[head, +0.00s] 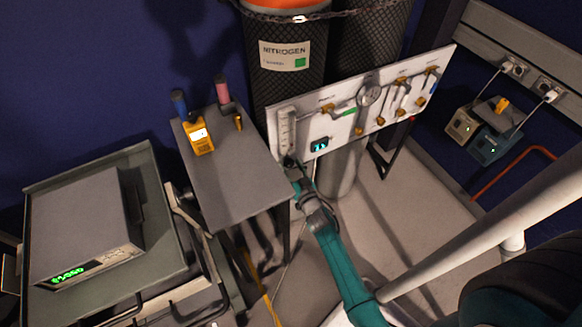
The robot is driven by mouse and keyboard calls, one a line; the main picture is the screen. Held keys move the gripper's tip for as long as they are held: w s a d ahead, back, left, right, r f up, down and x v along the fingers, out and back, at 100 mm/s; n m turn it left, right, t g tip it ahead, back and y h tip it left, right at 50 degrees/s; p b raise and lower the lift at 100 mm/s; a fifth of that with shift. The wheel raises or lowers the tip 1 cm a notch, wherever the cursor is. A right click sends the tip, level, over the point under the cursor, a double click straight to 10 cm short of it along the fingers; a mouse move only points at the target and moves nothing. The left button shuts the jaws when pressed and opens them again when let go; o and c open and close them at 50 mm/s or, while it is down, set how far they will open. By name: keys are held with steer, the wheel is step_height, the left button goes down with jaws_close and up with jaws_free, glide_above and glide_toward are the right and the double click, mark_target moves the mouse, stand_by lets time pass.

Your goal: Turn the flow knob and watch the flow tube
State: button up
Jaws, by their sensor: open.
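The white gas panel (345,117) stands upright in front of the cylinders. The flow tube (287,128) is a clear vertical tube at the panel's left end; its float level is too small to read. My gripper (291,165) is open at the foot of the flow tube, at the panel's lower left. The flow knob is hidden or too small to make out there, and I cannot tell whether my fingers touch it. My teal arm reaches up to the panel from the lower right.
A grey side table (235,165) stands left of my gripper, holding a yellow handheld meter (199,137). A cart at lower left carries a grey instrument (85,235) with green digits. A nitrogen cylinder (285,85) stands behind the panel.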

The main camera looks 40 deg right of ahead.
jaws_close()
stand_by(0.3)
